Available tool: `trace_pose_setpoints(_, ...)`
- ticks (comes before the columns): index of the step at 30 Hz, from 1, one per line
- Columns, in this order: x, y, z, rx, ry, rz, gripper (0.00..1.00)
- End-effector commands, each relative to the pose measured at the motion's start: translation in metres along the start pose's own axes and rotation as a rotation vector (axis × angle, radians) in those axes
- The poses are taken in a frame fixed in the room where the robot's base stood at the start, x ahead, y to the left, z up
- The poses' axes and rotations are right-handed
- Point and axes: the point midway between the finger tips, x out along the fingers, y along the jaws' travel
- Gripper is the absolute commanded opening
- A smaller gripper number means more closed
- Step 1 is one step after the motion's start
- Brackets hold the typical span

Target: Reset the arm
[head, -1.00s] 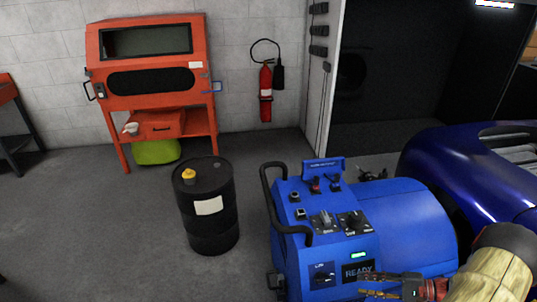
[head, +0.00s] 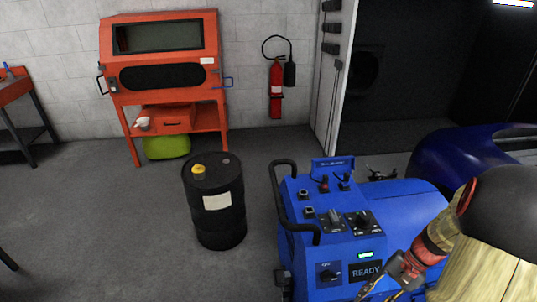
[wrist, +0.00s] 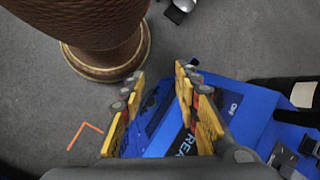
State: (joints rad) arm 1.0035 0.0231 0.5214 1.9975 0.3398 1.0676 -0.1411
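My arm comes in at the lower right of the head view, in front of the blue dynamometer console (head: 335,235). My gripper (wrist: 159,72) shows in the wrist view with its two yellow fingers apart and nothing held between them. The console lies behind the fingers there, partly hidden by them. In the head view the gripper is at the bottom edge by the READY display (head: 366,272), small and partly cut off.
A black drum (head: 217,210) stands left of the console. An orange blast cabinet (head: 170,85) and a red fire extinguisher (head: 276,90) are at the back wall. A blue car body (head: 450,160) is at the right. The floor at the left is largely clear.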

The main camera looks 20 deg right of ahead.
Motion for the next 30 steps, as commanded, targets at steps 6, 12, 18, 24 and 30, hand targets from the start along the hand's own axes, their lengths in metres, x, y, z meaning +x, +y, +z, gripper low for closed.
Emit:
trace_pose_setpoints(6, -0.045, -0.051, 0.056, -0.265, 0.228, 0.209, 0.32)
trace_pose_setpoints(12, -0.074, -0.093, 0.111, -0.534, 0.423, 0.302, 0.32)
trace_pose_setpoints(18, -0.094, -0.129, 0.174, -0.820, 0.582, 0.318, 0.32)
trace_pose_setpoints(24, -0.110, -0.161, 0.237, -1.054, 0.687, 0.252, 0.32)
trace_pose_setpoints(30, -0.111, -0.176, 0.267, -1.168, 0.704, 0.216, 0.32)
